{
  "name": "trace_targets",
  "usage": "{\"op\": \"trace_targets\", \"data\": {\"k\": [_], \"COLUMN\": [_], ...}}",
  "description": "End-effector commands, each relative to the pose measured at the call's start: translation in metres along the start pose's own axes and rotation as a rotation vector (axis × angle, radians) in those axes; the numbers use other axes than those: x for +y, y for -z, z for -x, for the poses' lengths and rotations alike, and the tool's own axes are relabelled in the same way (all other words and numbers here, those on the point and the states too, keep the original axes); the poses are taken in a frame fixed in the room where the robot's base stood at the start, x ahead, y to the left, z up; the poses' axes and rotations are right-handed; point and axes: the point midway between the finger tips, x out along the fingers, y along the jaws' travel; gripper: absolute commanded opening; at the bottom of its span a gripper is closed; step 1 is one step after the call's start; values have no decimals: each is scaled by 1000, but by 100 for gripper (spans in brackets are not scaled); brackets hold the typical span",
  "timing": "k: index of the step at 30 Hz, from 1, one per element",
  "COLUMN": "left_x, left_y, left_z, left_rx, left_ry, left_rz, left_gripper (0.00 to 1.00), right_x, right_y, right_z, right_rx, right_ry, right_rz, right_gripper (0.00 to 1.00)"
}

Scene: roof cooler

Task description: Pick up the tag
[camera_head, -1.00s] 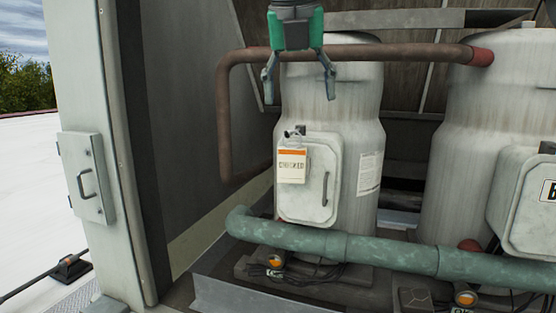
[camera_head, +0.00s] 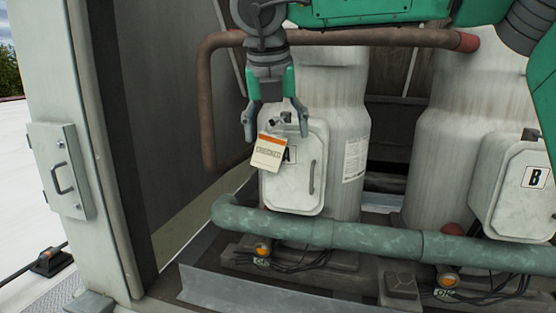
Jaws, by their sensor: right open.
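The tag (camera_head: 269,156) is a small cream card with an orange band and dark lettering. It hangs tilted at the upper left of the hatch (camera_head: 296,190) marked A on the left tank (camera_head: 345,115). A dark hook or loop shows just above it. My right gripper (camera_head: 276,132) points down from above, with its two fingers spread on either side of the tag's top. The fingers are open; whether one touches the tag, I cannot tell. My left gripper is not in view.
A rusty brown pipe (camera_head: 207,110) runs behind my arm. A green pipe (camera_head: 365,238) crosses low in front of both tanks. Hatch B (camera_head: 515,190) is on the right tank. A grey cabinet post with a handled box (camera_head: 61,170) stands at left.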

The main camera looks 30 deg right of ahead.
Motion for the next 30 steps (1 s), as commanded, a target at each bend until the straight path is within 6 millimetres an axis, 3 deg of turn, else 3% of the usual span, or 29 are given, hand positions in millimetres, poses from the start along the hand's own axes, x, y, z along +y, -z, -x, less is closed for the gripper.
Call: {"op": "trace_targets", "data": {"k": [5,12,15,17,20,30], "left_x": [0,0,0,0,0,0], "left_y": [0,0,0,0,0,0], "left_z": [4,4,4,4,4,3], "left_rx": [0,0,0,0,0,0], "left_ry": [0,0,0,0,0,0], "left_rz": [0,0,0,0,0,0], "left_gripper": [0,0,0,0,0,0], "right_x": [0,0,0,0,2,0], "right_y": [-1,-1,-1,-1,0,-3], "right_z": [-27,-30,-30,-30,-30,-25], "right_rx": [6,2,2,2,2,1], "right_ry": [-2,-2,-2,-1,-1,-3], "right_rz": [-2,-2,-2,-2,-2,-4], "right_gripper": [72,72,36,19,14,14]}}
